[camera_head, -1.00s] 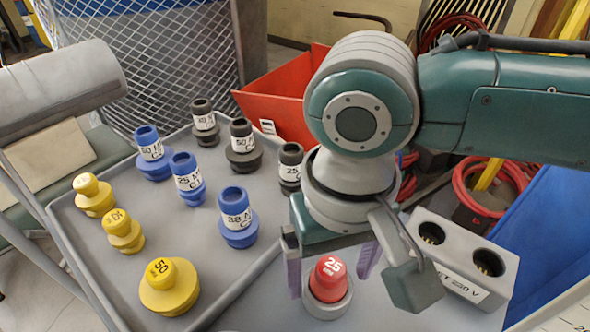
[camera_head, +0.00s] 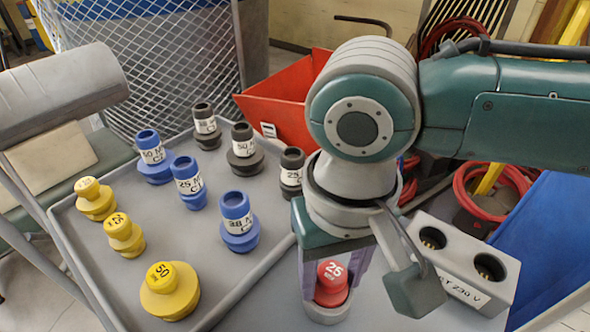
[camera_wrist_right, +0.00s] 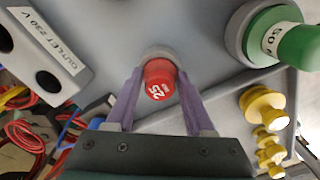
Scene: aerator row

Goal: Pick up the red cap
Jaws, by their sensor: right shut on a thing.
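The red cap (camera_head: 332,284), marked 25, stands upright in a round grey holder (camera_head: 327,314) on the grey surface, right of the tray. My right gripper (camera_head: 332,278) points down and is shut on the red cap, with one purple finger on each side. In the right wrist view the cap (camera_wrist_right: 159,80) is between the fingertips of the gripper (camera_wrist_right: 157,76). The cap still appears to be at its holder; whether there is a gap below it cannot be told. My left gripper is not in view.
A grey tray (camera_head: 215,290) with yellow, blue and black fittings is on the left. A grey outlet box (camera_head: 462,262) with two holes stands close right of the gripper. A red bin (camera_head: 285,105) is behind. The right wrist view shows a green cap (camera_wrist_right: 298,46) nearby.

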